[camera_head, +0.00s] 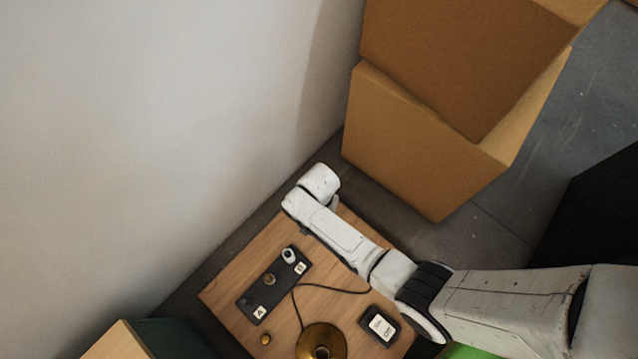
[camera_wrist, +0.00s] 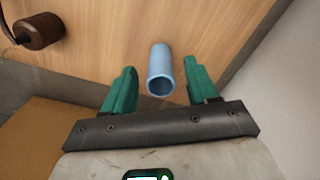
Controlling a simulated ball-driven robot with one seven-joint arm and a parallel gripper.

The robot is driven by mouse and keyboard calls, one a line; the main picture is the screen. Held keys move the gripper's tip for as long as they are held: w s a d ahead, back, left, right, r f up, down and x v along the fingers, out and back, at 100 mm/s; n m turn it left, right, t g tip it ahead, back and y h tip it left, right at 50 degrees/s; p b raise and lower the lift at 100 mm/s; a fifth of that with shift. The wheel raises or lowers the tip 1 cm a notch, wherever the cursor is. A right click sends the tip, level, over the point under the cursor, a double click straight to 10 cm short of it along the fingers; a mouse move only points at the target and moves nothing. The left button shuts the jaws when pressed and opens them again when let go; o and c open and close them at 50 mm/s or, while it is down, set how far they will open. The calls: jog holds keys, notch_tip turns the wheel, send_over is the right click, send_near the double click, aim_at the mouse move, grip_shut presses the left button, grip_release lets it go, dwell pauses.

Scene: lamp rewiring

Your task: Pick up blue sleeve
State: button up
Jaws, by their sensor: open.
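The blue sleeve (camera_wrist: 160,70) is a short, light blue hollow tube, seen in the wrist view against the wooden table top. Its open end faces the camera. My gripper (camera_wrist: 158,82) has two green fingers, one on each side of the sleeve, with a gap on both sides. It is open and holds nothing. Whether the fingertips are level with the sleeve is hard to tell. In the head view my arm covers the sleeve, and the gripper's fingers are hidden there.
On the wooden table (camera_head: 228,290) are a black terminal block (camera_head: 262,300) marked A and B, a brass lamp base (camera_head: 335,343) with a dark cable, and a switch box (camera_head: 380,326). A brown knob (camera_wrist: 38,31) shows in the wrist view. A white wall (camera_head: 150,130) and cardboard boxes (camera_head: 420,140) stand close by.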

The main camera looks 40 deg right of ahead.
jog(key=shift+f, duration=0.25)
grip_shut()
dwell(0.3)
jog(key=shift+r, duration=0.1)
